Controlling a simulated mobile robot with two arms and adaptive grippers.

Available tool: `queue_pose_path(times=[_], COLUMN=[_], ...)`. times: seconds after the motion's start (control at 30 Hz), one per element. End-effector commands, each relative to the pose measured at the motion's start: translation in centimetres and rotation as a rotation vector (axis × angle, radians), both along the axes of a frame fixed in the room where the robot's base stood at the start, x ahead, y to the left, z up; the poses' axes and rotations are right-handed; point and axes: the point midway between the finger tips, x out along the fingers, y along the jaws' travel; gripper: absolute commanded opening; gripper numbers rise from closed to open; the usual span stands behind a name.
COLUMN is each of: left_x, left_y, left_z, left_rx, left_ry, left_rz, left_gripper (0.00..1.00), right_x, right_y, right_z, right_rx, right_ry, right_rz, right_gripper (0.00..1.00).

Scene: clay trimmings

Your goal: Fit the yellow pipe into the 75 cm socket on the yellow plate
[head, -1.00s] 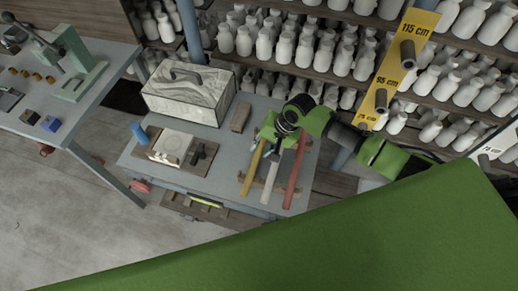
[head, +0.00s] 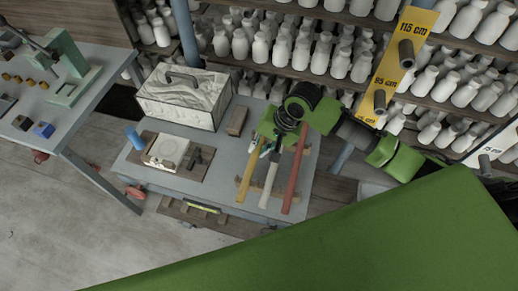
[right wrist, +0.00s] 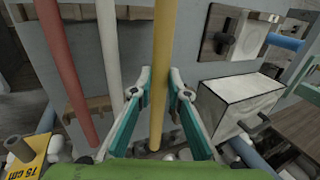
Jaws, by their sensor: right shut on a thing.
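The yellow pipe (head: 247,182) leans at the table's right side, left of a white pipe (head: 268,186) and a red pipe (head: 294,175). My right gripper (head: 263,146) is shut on it near its upper end; in the right wrist view the yellow pipe (right wrist: 161,55) runs between the teal fingers (right wrist: 160,92). The yellow plate (head: 396,70) stands at the upper right with 115 cm and 95 cm labels and grey sockets. My arm partly covers its lower end. The plate's 75 cm end (right wrist: 28,160) and a grey socket (right wrist: 20,149) show in the right wrist view. My left gripper is out of view.
The grey table (head: 225,165) also bears a marbled box (head: 180,103), a brown block (head: 237,121) and a board with a white slab (head: 167,152). Shelves of white bottles (head: 290,50) stand behind. A white plate marked 75 cm (head: 495,147) is at the far right.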

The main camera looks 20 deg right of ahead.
Motion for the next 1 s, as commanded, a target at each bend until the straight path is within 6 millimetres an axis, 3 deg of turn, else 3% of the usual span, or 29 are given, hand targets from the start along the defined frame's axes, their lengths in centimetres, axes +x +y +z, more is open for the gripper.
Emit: queue_pose_path(times=[0.1, 0.5, 0.73, 1.0], left_x=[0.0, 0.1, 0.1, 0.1], left_y=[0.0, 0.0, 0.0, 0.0], left_z=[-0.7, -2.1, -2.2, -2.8], left_rx=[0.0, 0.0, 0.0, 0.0], left_ry=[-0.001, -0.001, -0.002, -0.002], left_rz=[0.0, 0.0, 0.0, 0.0], left_gripper=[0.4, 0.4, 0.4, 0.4], right_x=[-2.0, -8.8, -10.4, -10.4], right_y=[0.6, 2.6, 3.1, 2.6], right_z=[2.3, 5.5, 6.3, 6.3], right_rx=[0.002, 0.001, 0.001, -0.008], right_ry=[-0.005, -0.002, -0.001, 0.002], right_rz=[0.005, 0.003, 0.0, 0.026], right_gripper=[0.0, 0.0, 0.0, 0.0])
